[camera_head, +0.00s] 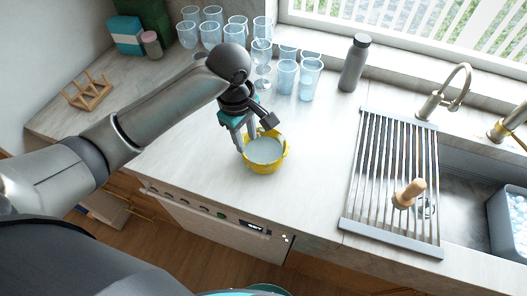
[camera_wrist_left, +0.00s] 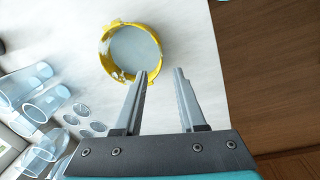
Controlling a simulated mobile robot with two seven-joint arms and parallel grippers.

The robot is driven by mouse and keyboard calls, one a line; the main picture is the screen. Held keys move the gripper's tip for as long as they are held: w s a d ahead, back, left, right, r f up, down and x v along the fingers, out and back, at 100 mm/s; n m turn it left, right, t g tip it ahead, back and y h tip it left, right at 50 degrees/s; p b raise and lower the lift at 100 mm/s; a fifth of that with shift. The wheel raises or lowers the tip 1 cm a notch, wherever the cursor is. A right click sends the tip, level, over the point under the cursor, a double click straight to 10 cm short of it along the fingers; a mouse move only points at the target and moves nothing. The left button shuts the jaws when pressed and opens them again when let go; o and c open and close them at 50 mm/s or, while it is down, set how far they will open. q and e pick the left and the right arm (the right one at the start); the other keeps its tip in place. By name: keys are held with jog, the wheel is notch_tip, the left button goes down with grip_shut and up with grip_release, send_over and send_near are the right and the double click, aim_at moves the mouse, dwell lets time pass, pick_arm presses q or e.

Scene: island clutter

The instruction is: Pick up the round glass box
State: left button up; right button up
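The round glass box (camera_head: 265,152) stands on the counter in the middle of the head view. It has a yellow rim with side tabs and a pale blue-grey top. It also shows at the top of the left wrist view (camera_wrist_left: 134,50). My left gripper (camera_head: 248,140) is just above and beside its upper-left edge. In the wrist view its two fingers (camera_wrist_left: 160,78) are spread apart with nothing between them, and the box lies ahead of the fingertips, mostly toward the left finger. I cannot tell whether a finger touches the rim. My right gripper is not in view.
Several drinking glasses (camera_head: 210,34) stand at the back, with a dark bottle (camera_head: 354,63) to their right. A drying rack (camera_head: 372,165) with a wooden-handled tool (camera_head: 408,194) lies by the sink. A wooden rack (camera_head: 88,91) sits at left. The counter around the box is clear.

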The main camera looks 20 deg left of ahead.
aim_at(250, 162)
pick_arm(q)
jog(key=f, duration=0.5)
jog(key=f+b, duration=0.1)
jog(key=f, duration=0.2)
jog(key=shift+w+d+f, duration=0.1)
jog(key=shift+w+f, duration=0.05)
jog(key=shift+w, duration=0.2)
jog(key=shift+w+f+b, duration=0.15)
jog(key=shift+f+b, duration=0.05)
jog(key=shift+f, duration=1.1)
jog(key=shift+w+f+b, duration=0.1)
jog(key=shift+f+b, duration=0.05)
jog(key=shift+f, duration=1.1)
jog(key=shift+c, duration=0.2)
grip_shut()
jog(key=shift+w+r, duration=0.1)
